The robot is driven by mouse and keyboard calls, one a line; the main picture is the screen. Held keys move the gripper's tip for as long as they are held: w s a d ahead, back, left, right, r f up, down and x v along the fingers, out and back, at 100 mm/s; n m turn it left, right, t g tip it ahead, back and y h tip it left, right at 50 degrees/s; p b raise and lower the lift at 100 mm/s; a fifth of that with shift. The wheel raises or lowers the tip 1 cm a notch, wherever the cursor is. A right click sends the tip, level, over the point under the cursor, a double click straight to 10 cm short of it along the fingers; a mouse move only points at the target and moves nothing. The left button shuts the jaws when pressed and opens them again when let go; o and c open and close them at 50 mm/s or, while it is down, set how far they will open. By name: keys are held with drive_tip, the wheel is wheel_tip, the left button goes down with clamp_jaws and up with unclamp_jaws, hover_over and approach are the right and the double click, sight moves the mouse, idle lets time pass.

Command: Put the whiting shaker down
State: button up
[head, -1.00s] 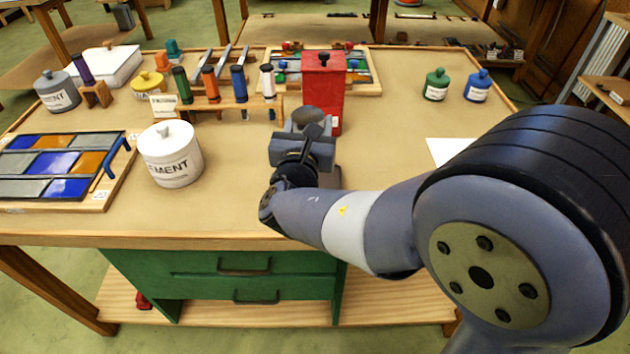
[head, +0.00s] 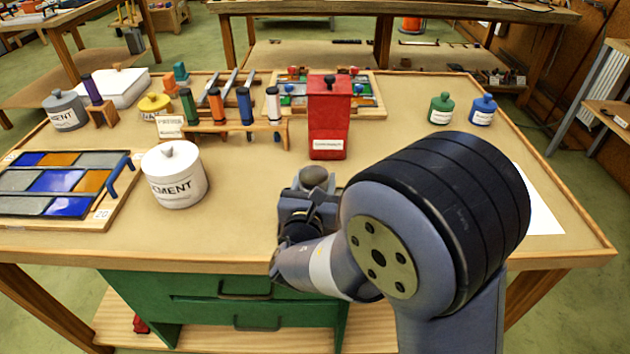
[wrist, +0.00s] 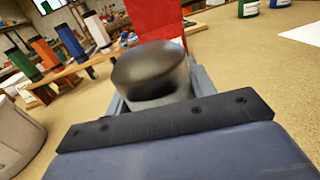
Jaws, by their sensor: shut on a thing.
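The whiting shaker (head: 315,179), a light grey body with a darker domed top, is in my gripper (head: 308,195) near the front middle of the bench. In the wrist view the shaker (wrist: 152,72) stands about upright between the jaws (wrist: 155,92), which are shut on it. Its lower part is hidden by the gripper, so I cannot tell whether its base touches the bench top (head: 240,215). No label on it can be read.
A red box (head: 328,125) stands just behind the shaker. A white cement jar (head: 174,180) is to the left, beside a glass panel (head: 62,182). A rack (head: 235,130) of coloured tubes is behind. Green (head: 441,109) and blue (head: 483,110) jars stand back right.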

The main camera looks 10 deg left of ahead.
drive_tip(key=o, duration=1.1)
drive_tip(key=shift+o, duration=0.2)
drive_tip(key=shift+r+p, duration=0.2)
drive_tip(key=shift+p, duration=0.2)
drive_tip(key=s, duration=0.8)
drive_tip(key=s+d+b, duration=0.1)
drive_tip(key=s, duration=0.3)
drive_tip(key=shift+f, duration=0.1)
